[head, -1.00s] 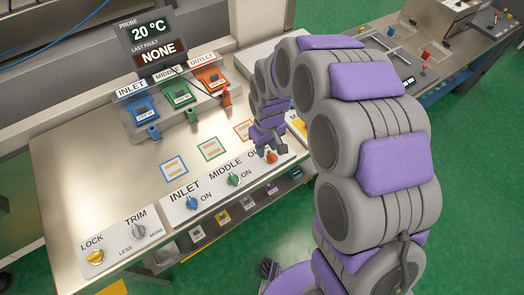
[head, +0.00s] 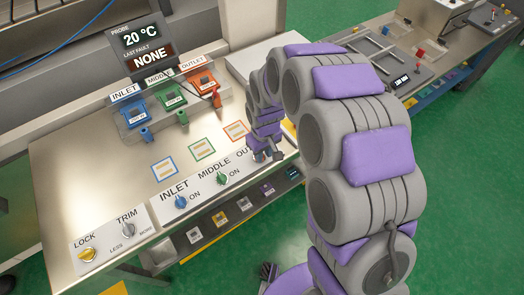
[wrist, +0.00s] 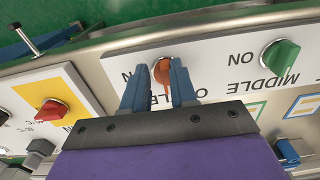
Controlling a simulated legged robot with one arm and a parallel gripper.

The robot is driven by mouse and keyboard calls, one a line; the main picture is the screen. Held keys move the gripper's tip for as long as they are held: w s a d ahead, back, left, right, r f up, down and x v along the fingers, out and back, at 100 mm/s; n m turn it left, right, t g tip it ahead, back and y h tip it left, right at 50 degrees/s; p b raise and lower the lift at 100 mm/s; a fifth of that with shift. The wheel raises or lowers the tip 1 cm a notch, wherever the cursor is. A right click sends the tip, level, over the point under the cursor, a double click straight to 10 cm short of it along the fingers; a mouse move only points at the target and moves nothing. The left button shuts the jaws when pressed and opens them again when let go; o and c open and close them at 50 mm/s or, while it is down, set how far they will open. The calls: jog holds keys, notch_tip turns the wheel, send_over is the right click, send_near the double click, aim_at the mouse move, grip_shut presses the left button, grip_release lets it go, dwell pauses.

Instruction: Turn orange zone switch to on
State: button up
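The orange zone switch (wrist: 162,72) is a round knob on the white panel. In the wrist view it sits between the two blue fingers of my gripper (wrist: 159,88), close to the right finger. A small gap shows on the left, so the gripper looks open around it. Whether the right finger touches the knob I cannot tell. In the head view my gripper (head: 266,156) is down at the panel's right end and hides the orange switch. The ON label beside the knob is partly covered by a finger.
The green middle switch (head: 222,178) and blue inlet switch (head: 181,202) stand left along the same panel. A yellow lock knob (head: 87,254) and grey trim knob (head: 129,230) are further left. A red knob (wrist: 51,110) on a yellow plate is beside my gripper.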

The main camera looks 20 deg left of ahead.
jog(key=shift+a, duration=0.45)
grip_shut()
jog(key=shift+w+a+f, duration=0.2)
jog(key=shift+w+a, duration=0.1)
jog(key=shift+a, duration=0.1)
